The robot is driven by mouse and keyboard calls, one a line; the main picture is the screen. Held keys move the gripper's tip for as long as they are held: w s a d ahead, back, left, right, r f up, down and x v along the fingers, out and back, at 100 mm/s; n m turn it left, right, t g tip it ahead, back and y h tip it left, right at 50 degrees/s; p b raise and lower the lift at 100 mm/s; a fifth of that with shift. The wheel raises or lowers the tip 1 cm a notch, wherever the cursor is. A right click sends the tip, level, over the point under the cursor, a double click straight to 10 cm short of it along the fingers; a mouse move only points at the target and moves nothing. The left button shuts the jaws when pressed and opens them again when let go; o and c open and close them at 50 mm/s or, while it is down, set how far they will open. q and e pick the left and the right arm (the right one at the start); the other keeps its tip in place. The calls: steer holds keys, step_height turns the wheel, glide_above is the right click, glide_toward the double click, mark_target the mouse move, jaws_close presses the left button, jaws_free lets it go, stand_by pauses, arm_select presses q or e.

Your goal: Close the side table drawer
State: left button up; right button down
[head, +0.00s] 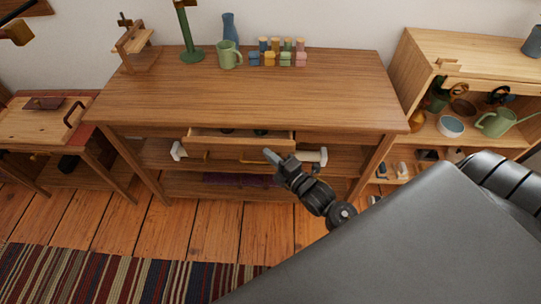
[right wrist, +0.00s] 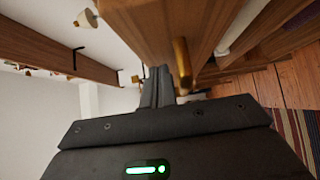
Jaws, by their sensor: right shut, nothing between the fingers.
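The side table (head: 240,95) is a wooden table against the wall. Its drawer (head: 240,146) stands partly open at the middle of the front, with small dark items inside. A brass bar handle is on the drawer front; it also shows in the right wrist view as a brass handle (right wrist: 182,65) close beside the fingers. My right gripper (head: 269,155) is shut and empty, at the right part of the drawer front. In the right wrist view, my right gripper (right wrist: 165,85) points at the wooden drawer front (right wrist: 165,30); I cannot tell whether it touches. My left gripper is out of view.
A green mug (head: 229,55), a blue vase (head: 230,28) and several coloured small pieces stand at the back of the tabletop. A shelf unit (head: 455,50) stands to the right, a low wooden bench (head: 35,125) to the left. A striped rug (head: 110,272) lies on the open floor in front.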

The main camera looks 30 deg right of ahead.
mark_target(272, 141)
steer(key=shift+w+d, duration=0.15)
steer(key=shift+w, duration=0.05)
steer(key=w+d, duration=0.2)
steer(key=w, duration=0.1)
steer(key=w+d, duration=0.1)
steer(key=shift+w, duration=0.35)
steer(key=shift+w+d+f+b, duration=0.1)
steer(key=shift+w+d+b, duration=0.1)
steer(key=shift+w+d, duration=0.3)
steer(key=shift+w+d+b, duration=0.2)
steer(key=shift+w, duration=0.45)
steer(key=shift+w+d, duration=0.15)
steer(key=shift+d, duration=0.05)
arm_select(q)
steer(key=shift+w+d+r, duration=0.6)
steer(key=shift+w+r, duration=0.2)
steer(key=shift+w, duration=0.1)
arm_select(e)
steer(key=shift+r, duration=0.3)
